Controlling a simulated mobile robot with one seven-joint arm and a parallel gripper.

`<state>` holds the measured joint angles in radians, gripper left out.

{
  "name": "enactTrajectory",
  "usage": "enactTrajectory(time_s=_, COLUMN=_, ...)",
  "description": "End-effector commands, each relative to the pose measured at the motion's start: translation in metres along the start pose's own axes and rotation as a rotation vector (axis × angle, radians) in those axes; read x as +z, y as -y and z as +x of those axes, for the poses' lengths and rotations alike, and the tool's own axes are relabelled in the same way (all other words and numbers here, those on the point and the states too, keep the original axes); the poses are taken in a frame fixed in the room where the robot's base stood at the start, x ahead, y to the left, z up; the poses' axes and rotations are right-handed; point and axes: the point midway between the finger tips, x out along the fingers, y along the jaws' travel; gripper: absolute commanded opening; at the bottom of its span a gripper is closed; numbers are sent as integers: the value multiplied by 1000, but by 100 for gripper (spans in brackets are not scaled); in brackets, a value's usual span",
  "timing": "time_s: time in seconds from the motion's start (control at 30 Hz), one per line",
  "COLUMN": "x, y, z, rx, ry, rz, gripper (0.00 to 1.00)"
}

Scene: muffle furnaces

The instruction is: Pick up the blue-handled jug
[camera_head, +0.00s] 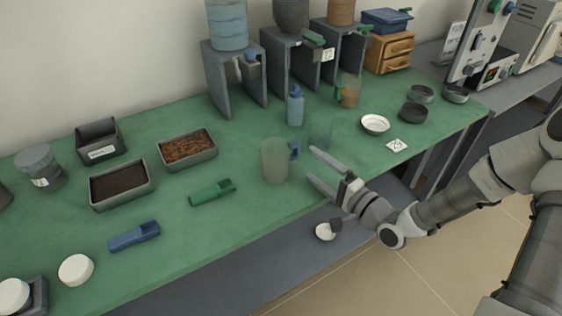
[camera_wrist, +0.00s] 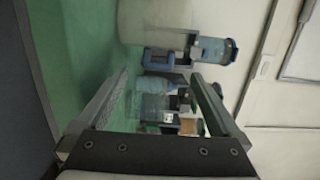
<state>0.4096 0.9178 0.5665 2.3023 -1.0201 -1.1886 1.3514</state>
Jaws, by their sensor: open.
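The blue-handled jug (camera_head: 275,162) is a pale, see-through vessel upright near the table's front edge. Its blue handle (camera_head: 295,149) is on its right side, facing my gripper. In the wrist view the jug (camera_wrist: 155,20) fills the top middle, cut off by the frame edge, with a blue handle shape (camera_wrist: 149,54) below it. My gripper (camera_head: 311,162) is open and empty, just right of the jug, fingers pointing left toward it. Both fingers also show in the wrist view (camera_wrist: 160,76). No contact with the jug is visible.
A clear beaker (camera_head: 320,133) and blue bottle (camera_head: 295,108) stand close behind my fingers. A green scoop (camera_head: 212,192) lies left of the jug. Grey dispensers (camera_head: 235,85) line the back. A filled tray (camera_head: 188,149) is farther left.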

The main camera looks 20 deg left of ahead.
Motion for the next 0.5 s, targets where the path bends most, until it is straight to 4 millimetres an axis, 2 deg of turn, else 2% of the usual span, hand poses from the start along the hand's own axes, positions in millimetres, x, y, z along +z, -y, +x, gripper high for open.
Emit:
enactTrajectory(time_s=0.03, x=1, y=-2, z=12, rx=0, ry=4, rz=-3, gripper=100)
enactTrajectory(time_s=0.13, x=0, y=-1, z=28, rx=0, ry=2, rz=-3, gripper=100)
enactTrajectory(time_s=0.37, x=0, y=-1, z=44, rx=1, ry=0, rz=-1, gripper=100)
enactTrajectory(time_s=0.5, x=4, y=-3, z=61, rx=0, ry=2, rz=-2, gripper=100)
